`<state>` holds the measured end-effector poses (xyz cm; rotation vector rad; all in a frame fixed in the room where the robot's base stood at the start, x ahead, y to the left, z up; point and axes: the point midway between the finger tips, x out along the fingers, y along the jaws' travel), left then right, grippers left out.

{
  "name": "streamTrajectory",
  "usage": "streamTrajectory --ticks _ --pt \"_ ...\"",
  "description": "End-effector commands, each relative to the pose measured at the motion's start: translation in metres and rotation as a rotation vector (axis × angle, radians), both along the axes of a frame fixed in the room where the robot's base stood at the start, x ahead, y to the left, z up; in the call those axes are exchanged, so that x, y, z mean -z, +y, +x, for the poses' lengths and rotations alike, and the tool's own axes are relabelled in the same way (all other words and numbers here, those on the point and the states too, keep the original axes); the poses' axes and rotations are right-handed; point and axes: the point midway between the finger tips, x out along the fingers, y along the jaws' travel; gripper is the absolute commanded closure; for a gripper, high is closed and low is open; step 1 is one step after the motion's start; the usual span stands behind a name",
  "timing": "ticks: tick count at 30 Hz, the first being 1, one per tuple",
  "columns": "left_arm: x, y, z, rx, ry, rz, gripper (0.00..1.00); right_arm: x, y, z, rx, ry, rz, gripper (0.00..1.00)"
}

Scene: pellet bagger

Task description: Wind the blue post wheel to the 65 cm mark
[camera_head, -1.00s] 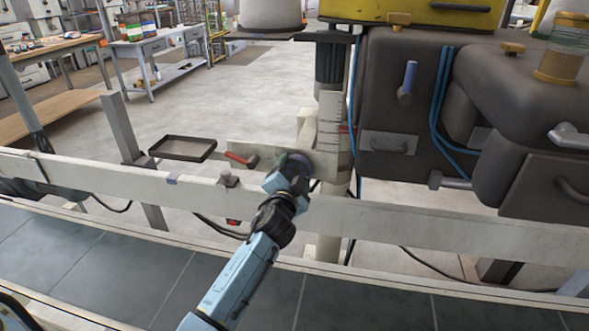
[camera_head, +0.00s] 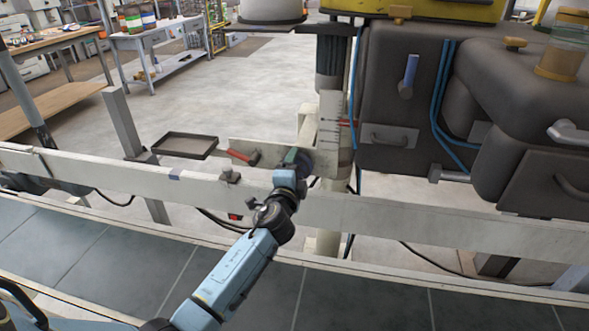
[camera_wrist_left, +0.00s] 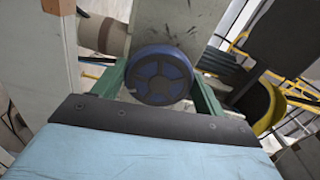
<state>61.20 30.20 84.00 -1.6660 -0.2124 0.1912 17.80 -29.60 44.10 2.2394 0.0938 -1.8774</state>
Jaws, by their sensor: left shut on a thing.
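The blue post wheel (camera_wrist_left: 158,76) shows in the left wrist view as a round disc with a dark hub, between the green fingers of my left gripper (camera_wrist_left: 160,84). In the head view my left gripper (camera_head: 295,158) reaches over the rail to the wheel and is shut on it, hiding most of it. The wheel sits at a pale plate beside the post. A white scale plate (camera_head: 331,107) with dark marks stands above and right of the wheel. A red pointer (camera_head: 346,123) lies across its right edge. The numbers are too small to read. My right gripper is not in view.
A pale rail (camera_head: 400,218) crosses in front of the post, with a grey conveyor (camera_head: 370,300) on the near side. A dark tray (camera_head: 185,145) and a red-handled lever (camera_head: 243,157) are left of the wheel. A large dark machine (camera_head: 400,60) stands to the right.

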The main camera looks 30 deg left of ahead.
Motion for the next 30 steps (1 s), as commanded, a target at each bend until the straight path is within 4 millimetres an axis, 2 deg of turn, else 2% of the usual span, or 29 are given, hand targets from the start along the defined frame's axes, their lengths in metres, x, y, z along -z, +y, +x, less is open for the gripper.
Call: streamTrajectory --ticks 12,13,18,26,30 --pt "0.0004 0.0001 -0.0001 -0.001 0.003 0.007 0.51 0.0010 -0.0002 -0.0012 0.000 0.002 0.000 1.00" --pt "0.0005 0.0001 -0.0001 -0.001 0.003 0.007 0.27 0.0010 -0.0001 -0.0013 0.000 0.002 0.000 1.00" --pt "0.0004 0.0001 -0.0001 -0.001 0.003 0.006 0.06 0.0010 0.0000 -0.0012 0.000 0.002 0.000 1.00" --pt "0.0002 -0.0001 -0.0005 0.000 0.002 0.006 0.06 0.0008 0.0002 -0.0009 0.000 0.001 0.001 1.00" --pt "0.0006 -0.0025 -0.0087 0.000 0.003 0.004 0.06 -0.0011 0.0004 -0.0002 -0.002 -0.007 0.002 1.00"
